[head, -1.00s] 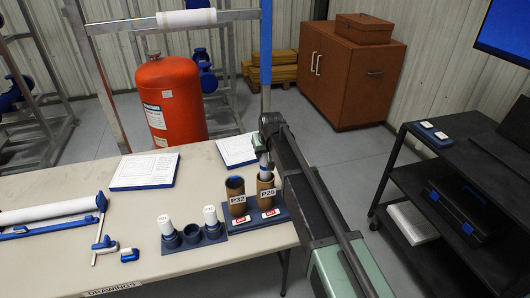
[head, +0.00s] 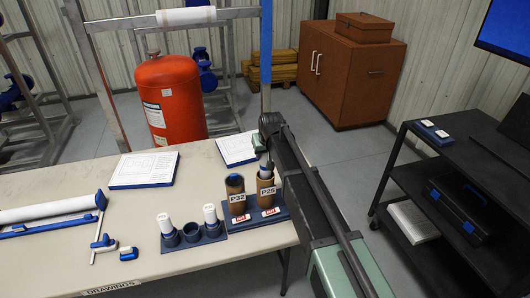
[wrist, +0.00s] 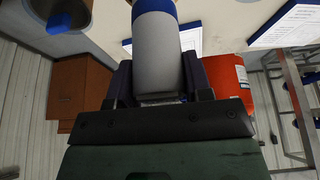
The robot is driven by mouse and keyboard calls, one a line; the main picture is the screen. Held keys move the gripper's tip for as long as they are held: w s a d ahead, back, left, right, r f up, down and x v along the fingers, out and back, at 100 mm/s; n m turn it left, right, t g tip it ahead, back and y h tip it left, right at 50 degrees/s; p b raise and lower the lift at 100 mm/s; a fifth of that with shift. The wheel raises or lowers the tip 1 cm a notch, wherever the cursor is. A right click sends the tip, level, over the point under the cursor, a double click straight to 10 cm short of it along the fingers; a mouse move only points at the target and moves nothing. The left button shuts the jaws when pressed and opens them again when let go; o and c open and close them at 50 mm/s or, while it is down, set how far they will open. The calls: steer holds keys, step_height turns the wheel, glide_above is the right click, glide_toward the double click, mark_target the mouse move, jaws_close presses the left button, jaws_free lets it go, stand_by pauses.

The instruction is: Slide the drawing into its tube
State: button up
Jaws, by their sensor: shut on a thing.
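My gripper (head: 267,163) is shut on a pale rolled drawing, directly above the brown tube labelled P25 (head: 266,189). In the wrist view the roll (wrist: 157,52) stands between the jaws and shows blue at its far end. In the head view only a short length shows between the gripper and the tube mouth. The roll's lower end is hidden, so I cannot tell how deep it sits. A second brown tube labelled P32 (head: 236,196) stands upright just left of P25. Both tubes stand on a dark blue base (head: 257,223) with red and white tags.
Left of the tubes, a dark rack (head: 190,237) holds two white-topped pieces. Flat white sheets on blue backings (head: 144,170) lie farther back. A long white roll (head: 45,211) lies at the left. A black cart (head: 435,185) stands right. The table's front middle is clear.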

steer(key=shift+f+b, duration=4.15)
steer(key=shift+r, duration=0.1)
steer(key=o, duration=1.1)
steer(key=shift+c, duration=0.9)
steer(key=shift+r, duration=0.1)
steer(key=shift+w+r+p, duration=0.1)
steer(key=shift+r+p, duration=0.2)
steer(key=shift+p, duration=0.25)
steer(key=shift+o, duration=1.1)
steer(key=shift+r+p, duration=0.35)
steer(key=shift+r, duration=0.1)
step_height(320, 180, up, 5)
steer(key=p, duration=0.5)
steer(key=shift+r, duration=0.15)
